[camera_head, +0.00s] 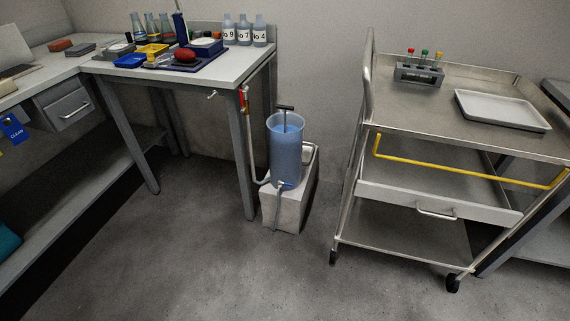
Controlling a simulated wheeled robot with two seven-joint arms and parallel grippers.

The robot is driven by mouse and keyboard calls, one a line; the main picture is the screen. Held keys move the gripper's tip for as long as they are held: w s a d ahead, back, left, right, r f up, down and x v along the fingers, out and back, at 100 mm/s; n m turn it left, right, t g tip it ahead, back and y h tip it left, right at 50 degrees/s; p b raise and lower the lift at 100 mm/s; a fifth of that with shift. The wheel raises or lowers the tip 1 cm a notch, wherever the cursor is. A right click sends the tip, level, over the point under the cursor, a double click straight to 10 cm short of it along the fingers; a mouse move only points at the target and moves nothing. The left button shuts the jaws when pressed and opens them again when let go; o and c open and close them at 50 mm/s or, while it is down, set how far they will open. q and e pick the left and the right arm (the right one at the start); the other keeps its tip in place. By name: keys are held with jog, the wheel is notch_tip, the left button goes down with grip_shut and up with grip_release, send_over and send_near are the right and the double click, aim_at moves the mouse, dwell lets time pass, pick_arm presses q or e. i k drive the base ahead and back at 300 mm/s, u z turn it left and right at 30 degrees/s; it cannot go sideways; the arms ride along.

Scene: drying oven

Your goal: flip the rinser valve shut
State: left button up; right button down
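The rinser is a translucent blue cylinder (285,155) with a dark T-shaped handle (285,108) sticking out of its top. It stands upright on a pale block (286,205) on the floor, beside the bench's right front leg. A red valve lever (242,98) sits on a thin pipe (249,140) by that leg, just under the bench top. The lever looks roughly upright, in line with the pipe; it is too small to tell its exact setting. A grey hose (272,203) hangs from the cylinder's base. Neither of my grippers is in view.
The bench top (215,75) holds bottles, flasks and trays. A steel cart (455,195) with a yellow bar (465,168), a tube rack (419,73) and a white tray (502,110) stands to the right. The floor (200,255) in front is clear.

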aim_at(243, 108)
jog(key=u, duration=0.85)
jog(key=i, duration=1.25)
jog(key=z, duration=0.35)
